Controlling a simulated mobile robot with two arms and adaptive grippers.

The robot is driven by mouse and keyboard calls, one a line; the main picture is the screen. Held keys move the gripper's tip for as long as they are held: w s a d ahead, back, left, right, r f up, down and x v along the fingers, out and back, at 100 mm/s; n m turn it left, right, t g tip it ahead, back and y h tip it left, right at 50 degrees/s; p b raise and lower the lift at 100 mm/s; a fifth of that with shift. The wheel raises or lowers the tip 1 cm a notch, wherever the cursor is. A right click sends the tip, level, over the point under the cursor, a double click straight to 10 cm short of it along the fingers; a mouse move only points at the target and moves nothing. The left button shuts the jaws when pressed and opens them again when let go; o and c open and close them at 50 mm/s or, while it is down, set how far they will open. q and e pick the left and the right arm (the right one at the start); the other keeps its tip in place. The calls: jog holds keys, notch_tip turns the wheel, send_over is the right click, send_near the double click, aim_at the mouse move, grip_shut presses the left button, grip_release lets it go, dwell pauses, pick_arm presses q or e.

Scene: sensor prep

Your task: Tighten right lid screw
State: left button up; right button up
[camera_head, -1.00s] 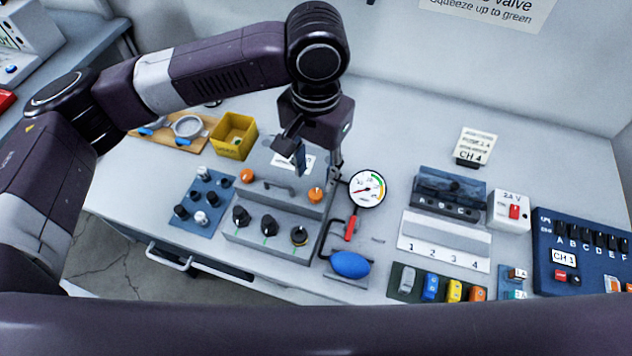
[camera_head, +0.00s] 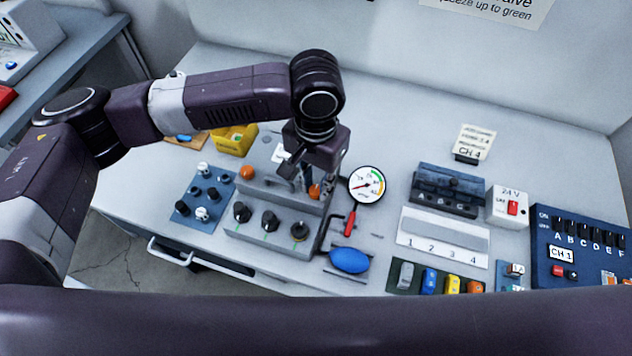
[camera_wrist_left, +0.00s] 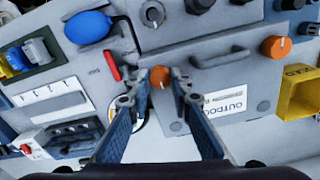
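The right lid screw, an orange knob (camera_head: 314,191), is on the right side of the grey box's lid, partly hidden by my left gripper (camera_head: 306,182). In the left wrist view the orange knob (camera_wrist_left: 160,76) lies between the tips of my left gripper (camera_wrist_left: 161,84), with a small gap on each side. The fingers are open around it and do not appear to grip it. The other orange lid screw (camera_head: 246,173) is on the left side of the lid; it also shows in the wrist view (camera_wrist_left: 276,46). My right gripper is not in view.
Black knobs (camera_head: 270,221) line the box front. A pressure gauge (camera_head: 366,186), red-handled valve (camera_head: 349,223) and blue bulb (camera_head: 349,260) stand close on the right. A yellow bin (camera_head: 236,140) is behind left, and a blue plate with plugs (camera_head: 184,222) is left.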

pick_arm(q)
grip_shut()
